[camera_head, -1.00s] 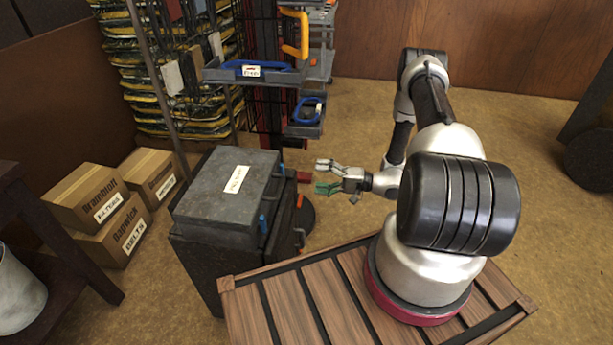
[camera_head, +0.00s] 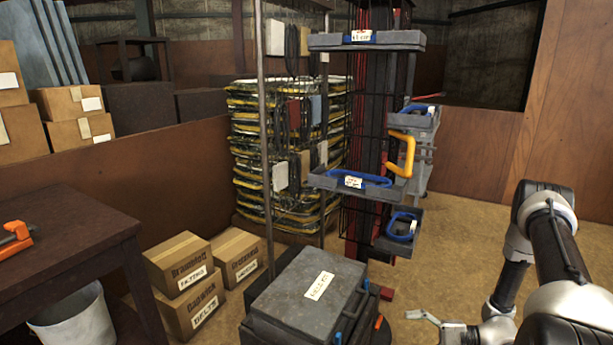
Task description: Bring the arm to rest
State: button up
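My arm (camera_head: 560,250) stands at the right edge, bent, its lower part cut off by the bottom of the picture. My gripper (camera_head: 424,318) is low at the bottom edge, pointing left, just right of the dark lidded box. Its upper finger shows, splayed outward as it was in the earlier view; its lower finger is out of the picture. In the earlier view the fingers were apart with nothing between them. No object shows in the visible part of my gripper.
The dark lidded box (camera_head: 285,290) stands left of my gripper. Behind it is a rack with a blue-handled tray (camera_head: 330,183) and an orange handle (camera_head: 402,153). Cartons (camera_head: 180,262) stand on the left near a dark table (camera_head: 60,235). Open floor (camera_head: 465,215) lies behind my arm.

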jog(key=s+d+r+n+g+h, duration=0.1)
jog(key=s+d+r+g+h, duration=0.25)
jog(key=r, duration=0.45)
jog(key=s+d+r+n+g+h, duration=0.2)
jog(key=s+r+h, duration=0.15)
jog(key=r, duration=0.45)
jog(key=s+d+r+n+g+h, duration=0.1)
jog(key=s+d+r+g+h, duration=0.15)
jog(key=s+r, duration=0.45)
jog(key=s+a+r+n+t+h, duration=0.1)
jog(key=s+r+n+t+h, duration=0.1)
jog(key=r, duration=0.9)
jog(key=s+a+r+n+t+h, duration=0.1)
jog(key=s+r+n+t+h, duration=0.1)
jog(key=r+t, duration=0.4)
notch_tip(320, 180, up, 6)
jog(key=shift+f+n+h, duration=0.1)
jog(key=shift+n+h, duration=0.8)
jog(key=shift+h, duration=0.15)
